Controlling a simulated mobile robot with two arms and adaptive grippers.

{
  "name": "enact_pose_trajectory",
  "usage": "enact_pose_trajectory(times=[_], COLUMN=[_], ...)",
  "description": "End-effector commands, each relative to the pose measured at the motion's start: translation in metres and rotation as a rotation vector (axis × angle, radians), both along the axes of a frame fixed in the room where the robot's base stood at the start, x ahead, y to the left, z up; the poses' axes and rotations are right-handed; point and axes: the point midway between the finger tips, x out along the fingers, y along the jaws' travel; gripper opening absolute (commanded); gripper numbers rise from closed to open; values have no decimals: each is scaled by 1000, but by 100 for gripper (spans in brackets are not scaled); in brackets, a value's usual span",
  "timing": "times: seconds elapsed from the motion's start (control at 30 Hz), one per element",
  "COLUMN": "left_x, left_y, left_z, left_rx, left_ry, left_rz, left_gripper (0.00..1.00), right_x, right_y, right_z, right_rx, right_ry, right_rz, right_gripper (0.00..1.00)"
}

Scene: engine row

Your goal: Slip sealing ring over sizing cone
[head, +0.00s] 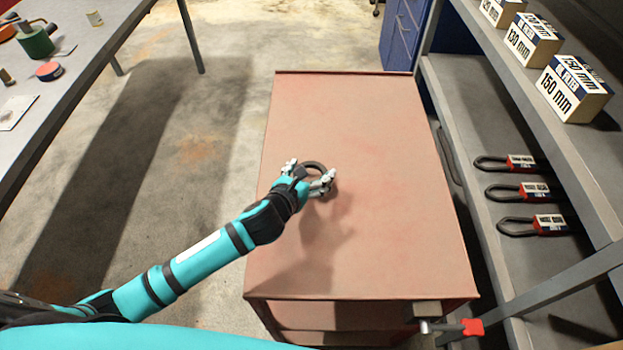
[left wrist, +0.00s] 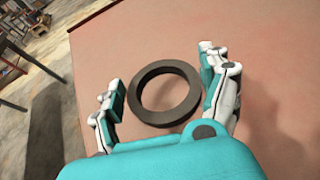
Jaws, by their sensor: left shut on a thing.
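The sealing ring is a dark, thick ring (head: 314,164) over the red top of the cabinet. It also shows whole in the left wrist view (left wrist: 165,116), flat side toward the camera. My left gripper (head: 310,172) has its pale fingers on either side of the ring and is shut on it. In the left wrist view its fingers (left wrist: 162,80) stand left and right of the ring's outer edge. Whether the ring touches the cabinet top is hard to tell. I cannot make out a sizing cone for certain. My right gripper is not in view.
The red cabinet top (head: 380,130) is otherwise bare. A grey shelf (head: 470,110) at right holds size-marked boxes (head: 574,88) and several black loop-shaped tools (head: 519,192). A grey table (head: 95,55) at left carries a green cylinder (head: 36,43). A vise-like clamp (head: 470,327) sits at the front.

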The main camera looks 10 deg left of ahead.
Motion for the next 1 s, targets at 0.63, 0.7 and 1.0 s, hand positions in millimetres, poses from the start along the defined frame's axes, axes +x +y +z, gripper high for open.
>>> enact_pose_trajectory(times=[0.63,0.7,1.0], left_x=[-137,-143,-149], left_y=[-55,-58,-60], left_z=[13,14,16], left_rx=[-9,-10,-8], left_ry=[0,-1,-2], left_rz=[-5,-5,-4], left_gripper=[47,47,47], right_x=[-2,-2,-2], right_y=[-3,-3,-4], right_z=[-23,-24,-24], right_rx=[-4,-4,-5], right_ry=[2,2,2], right_rz=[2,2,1], right_gripper=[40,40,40])
